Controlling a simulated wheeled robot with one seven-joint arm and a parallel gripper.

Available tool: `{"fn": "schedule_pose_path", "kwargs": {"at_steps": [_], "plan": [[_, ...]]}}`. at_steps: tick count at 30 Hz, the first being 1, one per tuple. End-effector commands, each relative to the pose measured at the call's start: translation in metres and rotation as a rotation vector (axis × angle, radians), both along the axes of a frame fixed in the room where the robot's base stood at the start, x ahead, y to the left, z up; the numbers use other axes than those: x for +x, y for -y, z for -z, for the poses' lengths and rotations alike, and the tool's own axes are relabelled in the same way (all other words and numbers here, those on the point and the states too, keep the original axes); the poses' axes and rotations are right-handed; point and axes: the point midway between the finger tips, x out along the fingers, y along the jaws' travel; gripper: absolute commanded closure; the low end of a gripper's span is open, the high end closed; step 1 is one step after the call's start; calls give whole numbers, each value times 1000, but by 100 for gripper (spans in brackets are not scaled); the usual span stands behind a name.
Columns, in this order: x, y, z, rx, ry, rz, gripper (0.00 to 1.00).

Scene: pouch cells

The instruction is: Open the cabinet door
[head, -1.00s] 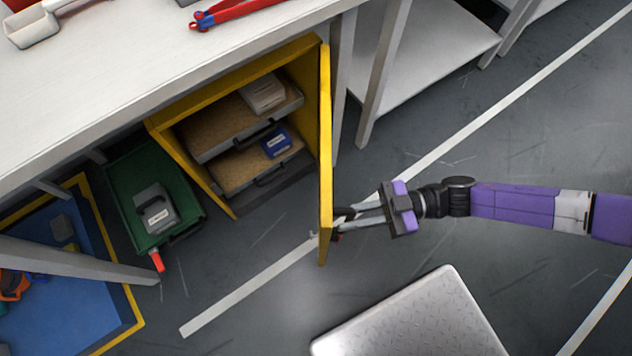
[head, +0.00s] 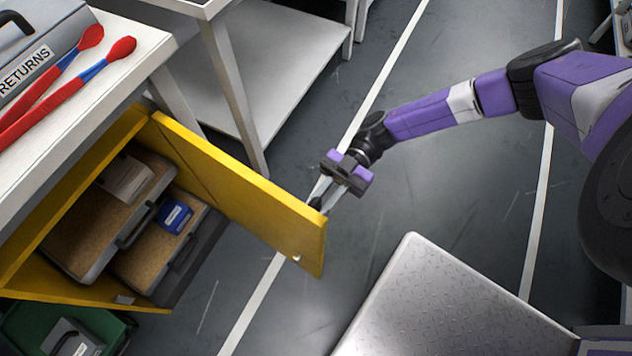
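The yellow cabinet (head: 140,125) stands under the workbench at the left. Its yellow door (head: 245,205) is swung well open, its inner face showing. Inside are two drawers or trays (head: 125,215) with a blue box (head: 174,216) and a pale box (head: 126,180). My gripper (head: 322,205) is at the door's outer side, near its free edge. The fingertips are partly hidden behind the door's top edge, so I cannot tell whether they touch it, grip a handle or are apart.
A white workbench (head: 150,50) carries red-and-blue pliers-like tools (head: 75,85) and a grey case marked RETURNS (head: 40,50). A metal tread-plate surface (head: 450,300) is at the lower right. A green crate (head: 115,330) is at the lower left. Floor between door and plate is clear.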

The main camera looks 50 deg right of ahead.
Motion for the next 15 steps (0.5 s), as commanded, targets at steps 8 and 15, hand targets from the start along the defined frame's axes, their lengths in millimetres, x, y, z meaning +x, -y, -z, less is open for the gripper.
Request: {"fn": "schedule_pose_path", "kwargs": {"at_steps": [8, 15], "plan": [[0, 1, 1, -4, 0, 1, 100], [0, 1, 1, -3, 0, 1, 62]]}}
